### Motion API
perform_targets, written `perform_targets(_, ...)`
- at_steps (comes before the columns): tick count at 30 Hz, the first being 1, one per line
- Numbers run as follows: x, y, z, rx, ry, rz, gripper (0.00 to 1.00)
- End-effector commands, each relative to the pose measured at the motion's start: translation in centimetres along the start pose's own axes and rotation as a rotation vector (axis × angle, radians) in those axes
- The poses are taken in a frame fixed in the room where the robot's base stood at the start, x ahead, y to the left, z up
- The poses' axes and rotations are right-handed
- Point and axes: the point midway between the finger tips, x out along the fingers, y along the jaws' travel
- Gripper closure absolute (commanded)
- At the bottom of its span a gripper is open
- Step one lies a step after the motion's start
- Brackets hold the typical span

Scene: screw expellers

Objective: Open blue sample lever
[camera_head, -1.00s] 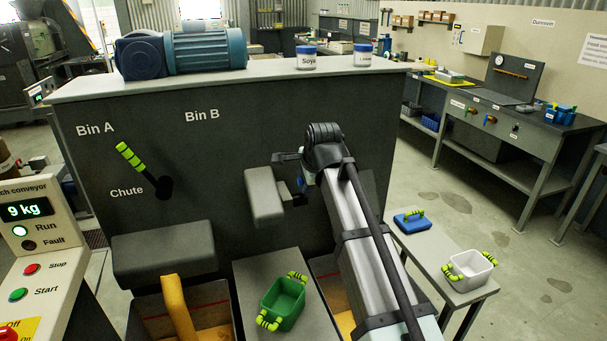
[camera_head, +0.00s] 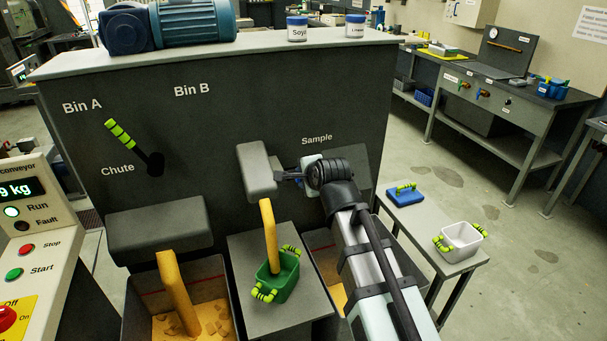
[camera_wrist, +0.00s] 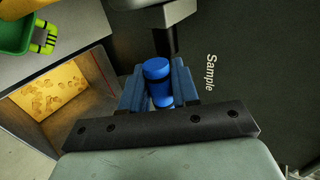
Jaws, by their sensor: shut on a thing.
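The blue sample lever (camera_wrist: 158,69) shows in the wrist view as a short blue cylinder with a dark band. My gripper (camera_wrist: 159,88) is shut on it, one blue finger at each side. In the head view my gripper (camera_head: 291,177) is at the front of the dark machine, beside the "Sample" label, and hides the lever. A grey spout block (camera_head: 257,168) is just left of it. A yellow stream (camera_head: 268,232) falls from this spout into the green tub (camera_head: 286,286), which has lime handles and stands on a grey stand (camera_head: 250,318).
The chute lever (camera_head: 133,142), with a lime grip, is on the machine at left. Another yellow stream (camera_head: 172,290) falls into an open bin (camera_head: 220,278). A side table at right holds a white tub (camera_head: 462,240) and a blue lid (camera_head: 405,195).

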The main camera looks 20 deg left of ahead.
Motion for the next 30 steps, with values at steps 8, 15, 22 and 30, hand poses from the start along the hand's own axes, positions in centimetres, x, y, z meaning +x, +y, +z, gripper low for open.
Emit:
perform_targets(8,0.0,0.3,0.0,0.000,0.000,0.008,1.00)
perform_targets(15,0.0,0.3,0.0,0.000,0.000,0.008,0.58)
perform_targets(22,0.0,0.2,0.0,0.000,0.000,0.005,0.51)
perform_targets(30,-1.2,0.2,0.0,0.000,0.000,0.004,0.51)
